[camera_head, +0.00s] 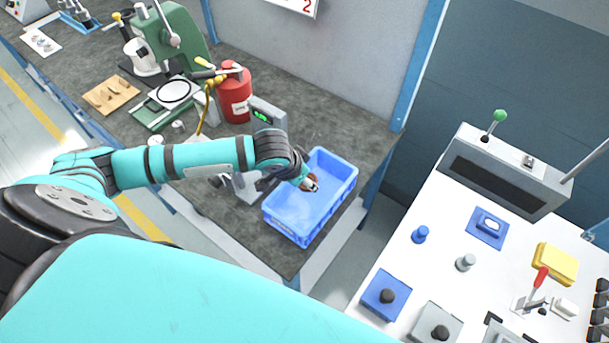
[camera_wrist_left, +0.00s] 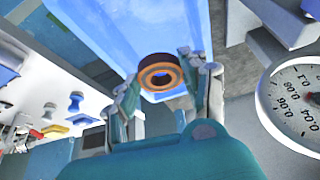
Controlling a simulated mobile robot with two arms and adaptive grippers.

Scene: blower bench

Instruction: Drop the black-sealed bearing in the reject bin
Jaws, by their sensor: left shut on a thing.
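The blue bin (camera_head: 284,228) stands on the near right end of the grey bench and also fills the top of the left wrist view (camera_wrist_left: 105,22). My left gripper (camera_head: 309,184) hangs over the bin, largely hidden by its own wrist in the head view. In the left wrist view the left gripper (camera_wrist_left: 162,82) is shut on a ring-shaped bearing (camera_wrist_left: 160,63), with an orange-brown face and darker edges. The bearing is above the bin, with blue behind it. Its seal colour is hard to tell. My right gripper is not in view.
A red extinguisher-like cylinder (camera_head: 233,93) and a grey unit with a green display (camera_head: 267,117) stand behind my left forearm. A dial gauge (camera_wrist_left: 295,102) is close on the right in the wrist view. A white table (camera_head: 398,258) with parts stands to the right.

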